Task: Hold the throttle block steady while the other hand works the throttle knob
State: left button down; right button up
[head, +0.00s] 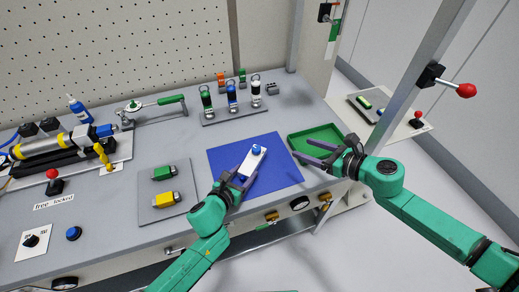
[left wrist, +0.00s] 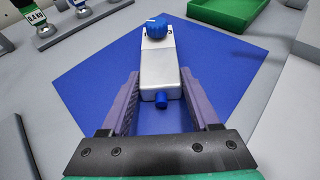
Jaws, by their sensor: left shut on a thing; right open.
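The throttle block (head: 249,164) is a small white-silver box lying on the blue mat (head: 285,171). A round blue knob (head: 256,149) stands on its far end; it also shows in the left wrist view (left wrist: 157,28) with a white mark on top. A short blue stub (left wrist: 161,100) sticks out of its near end. My left gripper (head: 245,171) is shut on the block, one purple finger along each side; the left wrist view shows the block (left wrist: 158,65) between them. My right gripper (head: 307,150) is open and empty, right of the block, over the green tray's near-left side.
The green tray (head: 331,130) looks empty. A rack (head: 236,115) with several coloured-capped items stands behind the mat. A grey plate (head: 145,209) with green and yellow connectors lies to the left. A post with a red-knobbed lever (head: 466,90) rises at the right.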

send_near(255, 147)
jog(key=x, duration=0.8)
jog(key=shift+f, duration=0.1)
jog(key=shift+d, duration=0.1)
jog(key=shift+s, duration=0.1)
grip_shut()
